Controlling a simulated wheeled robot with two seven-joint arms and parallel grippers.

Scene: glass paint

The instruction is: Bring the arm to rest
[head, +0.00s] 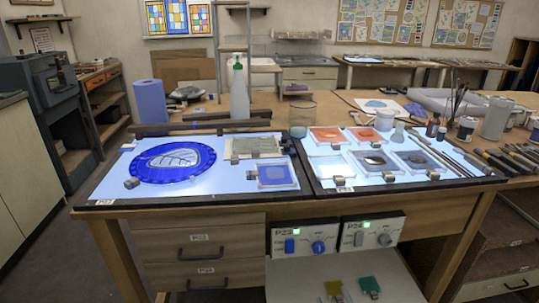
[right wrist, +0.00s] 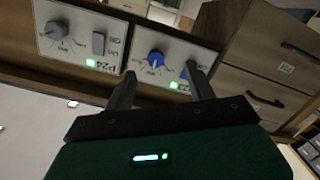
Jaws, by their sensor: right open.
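My right gripper (right wrist: 160,70) shows in the right wrist view, open, with nothing between its two dark fingers. Its fingers point toward two control boxes under the bench's front edge. The box with the blue knob (right wrist: 156,59) lies beyond the fingertips, and the box with the grey knob (right wrist: 57,29) is left of it. The gap between fingertips and boxes is hard to judge. In the head view these are the blue-knob box (head: 304,238) and the grey-knob box (head: 372,232), each with a lit green lamp. I cannot make out either gripper in the head view.
The bench carries a lit panel with a round blue leaf design (head: 173,161) and several small trays, one orange (head: 327,135). Brushes and jars crowd the right. Drawers (head: 200,254) sit left of the boxes. A pale lower shelf (head: 300,285) holds yellow and green pieces.

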